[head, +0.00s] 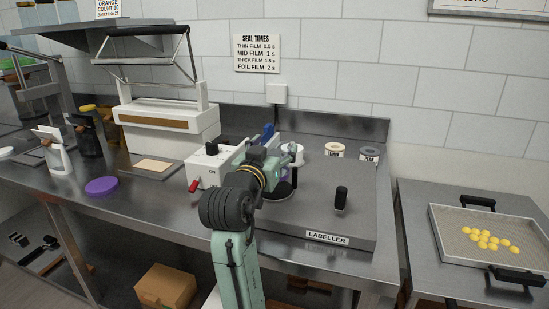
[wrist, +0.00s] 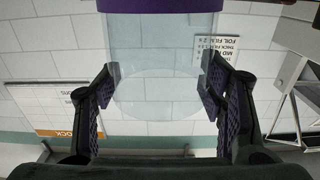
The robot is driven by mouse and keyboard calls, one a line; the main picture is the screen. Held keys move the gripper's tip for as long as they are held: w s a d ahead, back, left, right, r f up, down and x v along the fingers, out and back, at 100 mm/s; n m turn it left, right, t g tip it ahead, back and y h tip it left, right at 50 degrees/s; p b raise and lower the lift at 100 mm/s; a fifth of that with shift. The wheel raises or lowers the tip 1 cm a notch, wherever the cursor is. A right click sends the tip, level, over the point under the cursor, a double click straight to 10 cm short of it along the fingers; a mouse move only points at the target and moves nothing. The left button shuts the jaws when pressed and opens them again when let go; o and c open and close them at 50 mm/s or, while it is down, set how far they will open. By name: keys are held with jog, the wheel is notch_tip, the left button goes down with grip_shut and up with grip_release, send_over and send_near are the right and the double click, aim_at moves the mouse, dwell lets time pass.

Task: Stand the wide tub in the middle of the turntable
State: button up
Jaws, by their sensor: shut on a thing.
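My gripper (wrist: 160,80) is shut on a clear tub (wrist: 160,45) with a purple band at one end; the wrist view is upside down, so this end points down. In the head view my gripper and arm hide most of the tub, and a bit of purple (head: 277,190) shows beneath. That purple part is over or at a dark disc (head: 284,196) on the labeller (head: 328,238), which looks like the turntable. Whether the tub touches the disc, and how well it is centred, I cannot tell.
A black-topped post (head: 341,198) stands right of the disc on the labeller. Label rolls (head: 335,150) lie behind. A purple lid (head: 101,187) lies on the bench. A tray of yellow gummies (head: 468,258) is at right.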

jog(key=shift+w+d+f, duration=0.1)
jog(key=shift+w, duration=0.1)
jog(key=shift+f+p, duration=0.45)
jog(key=shift+f, duration=1.2)
jog(key=shift+f, duration=0.15)
jog(key=o, duration=1.2)
jog(key=shift+c, duration=0.2)
